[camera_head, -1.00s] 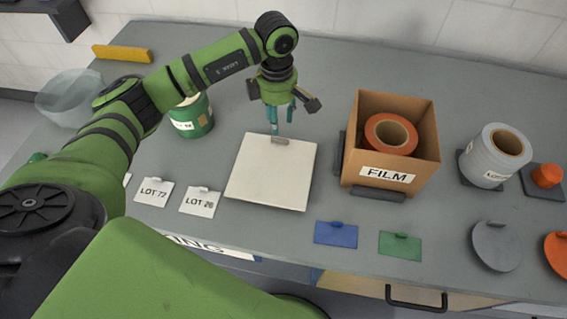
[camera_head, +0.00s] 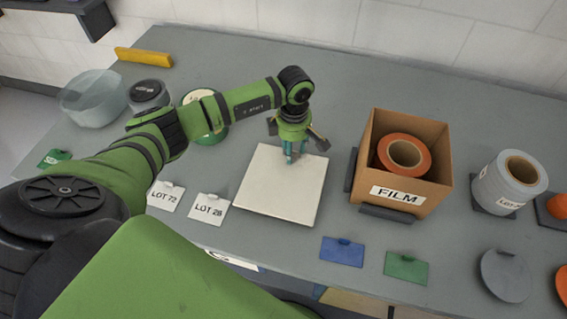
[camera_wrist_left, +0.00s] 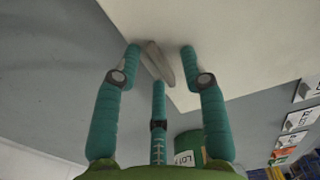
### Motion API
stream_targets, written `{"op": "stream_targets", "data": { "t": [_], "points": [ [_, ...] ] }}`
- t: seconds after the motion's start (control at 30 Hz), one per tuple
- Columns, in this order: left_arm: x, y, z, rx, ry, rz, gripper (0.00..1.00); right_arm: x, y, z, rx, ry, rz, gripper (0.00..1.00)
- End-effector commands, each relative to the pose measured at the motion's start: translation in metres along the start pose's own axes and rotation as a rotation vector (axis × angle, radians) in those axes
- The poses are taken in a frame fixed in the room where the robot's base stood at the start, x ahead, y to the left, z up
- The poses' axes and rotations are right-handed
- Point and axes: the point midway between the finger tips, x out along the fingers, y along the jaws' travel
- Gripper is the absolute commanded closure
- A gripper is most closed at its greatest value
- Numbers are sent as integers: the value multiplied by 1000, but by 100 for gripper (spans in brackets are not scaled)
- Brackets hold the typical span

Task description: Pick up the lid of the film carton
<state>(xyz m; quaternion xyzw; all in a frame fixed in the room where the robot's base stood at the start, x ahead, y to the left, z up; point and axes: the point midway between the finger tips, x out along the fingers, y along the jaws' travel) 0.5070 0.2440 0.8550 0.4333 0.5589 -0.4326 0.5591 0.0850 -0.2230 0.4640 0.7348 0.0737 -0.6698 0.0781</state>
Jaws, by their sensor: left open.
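The film carton (camera_head: 378,200) is an open brown box labelled FILM, with an orange roll (camera_head: 404,157) inside. The lid (camera_head: 268,195) is a flat, cream square lying on the bench to the left of the carton. In the left wrist view the lid (camera_wrist_left: 235,40) has a grey tab handle (camera_wrist_left: 158,64) near its edge. My left gripper (camera_head: 291,158) points down at the lid's far edge. Its teal fingers are open, and in the left wrist view the fingertips (camera_wrist_left: 162,60) are around the tab with gaps on the sides. My right gripper is not in view.
A grey roll (camera_head: 508,180) stands right of the carton. Blue (camera_head: 342,252) and green (camera_head: 406,268) cards lie in front. LOT 72 (camera_head: 165,196) and LOT 28 (camera_head: 209,210) cards lie left of the lid.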

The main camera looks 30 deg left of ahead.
Motion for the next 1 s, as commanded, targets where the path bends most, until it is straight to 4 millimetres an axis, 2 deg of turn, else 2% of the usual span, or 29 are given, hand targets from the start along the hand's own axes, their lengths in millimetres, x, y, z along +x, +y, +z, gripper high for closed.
{"op": "stream_targets", "data": {
  "t": [0.03, 0.13, 0.17, 0.57, 0.67, 1.0],
  "points": [
    [0, 0, 0, 0, 0, 0, 57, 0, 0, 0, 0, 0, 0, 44],
    [0, 0, 0, 0, 0, 0, 98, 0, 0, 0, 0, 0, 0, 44],
    [0, 0, 0, 0, 0, 0, 100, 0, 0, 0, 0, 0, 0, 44],
    [-4, 1, 0, -1, -1, 1, 100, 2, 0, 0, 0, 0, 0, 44],
    [-15, 1, 0, -1, -2, 3, 100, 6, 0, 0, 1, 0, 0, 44],
    [-80, 1, 0, 0, -2, 5, 100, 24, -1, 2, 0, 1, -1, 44]
  ]
}}
